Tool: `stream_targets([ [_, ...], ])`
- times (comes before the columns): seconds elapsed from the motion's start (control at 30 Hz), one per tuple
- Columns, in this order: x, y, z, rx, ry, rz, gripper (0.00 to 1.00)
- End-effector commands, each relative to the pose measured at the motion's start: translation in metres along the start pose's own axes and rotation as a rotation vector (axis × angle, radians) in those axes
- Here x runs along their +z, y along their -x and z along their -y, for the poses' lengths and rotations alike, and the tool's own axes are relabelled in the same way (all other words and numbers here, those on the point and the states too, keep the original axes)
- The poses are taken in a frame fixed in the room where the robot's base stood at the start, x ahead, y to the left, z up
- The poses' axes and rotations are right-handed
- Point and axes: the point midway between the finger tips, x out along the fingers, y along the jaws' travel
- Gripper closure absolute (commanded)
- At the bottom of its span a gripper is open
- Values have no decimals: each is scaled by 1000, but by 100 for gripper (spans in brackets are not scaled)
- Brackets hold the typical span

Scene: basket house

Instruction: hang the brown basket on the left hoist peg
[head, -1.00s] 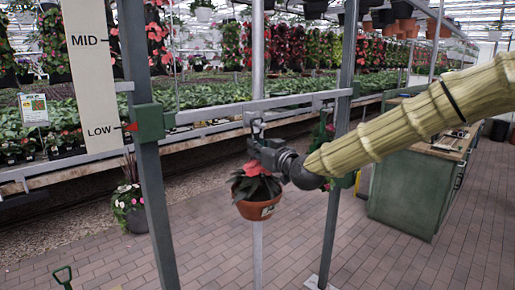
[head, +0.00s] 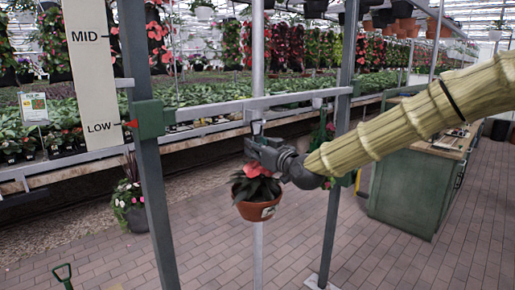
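The brown basket (head: 259,213), a terracotta-brown pot with a red flower and dark leaves, hangs upright in mid-air in front of the hoist frame. My gripper (head: 254,147) is right above it, close under the crossbar (head: 215,112), and the basket hangs below the fingers. The gripper looks shut on the basket's hanger; the fingertips and hanger are too small to see clearly. A light metal peg (head: 257,128) points down from the crossbar just above the gripper. The left end of the crossbar meets a green bracket (head: 149,119) on the left post.
A white board marked MID and LOW (head: 92,75) stands by the left post (head: 158,205), with a red pointer at LOW. The right post (head: 337,170) stands behind my arm. A green cabinet (head: 405,190) is at right. The brick floor in front is mostly clear.

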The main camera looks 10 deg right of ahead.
Motion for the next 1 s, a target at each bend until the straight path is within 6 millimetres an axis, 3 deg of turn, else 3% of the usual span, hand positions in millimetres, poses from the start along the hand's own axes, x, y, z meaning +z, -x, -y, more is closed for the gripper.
stream_targets([
  [0.43, 3, 9, 0, 0, -1, 5, 62],
  [1.0, 1, 100, -1, 1, -2, 2, 62],
])
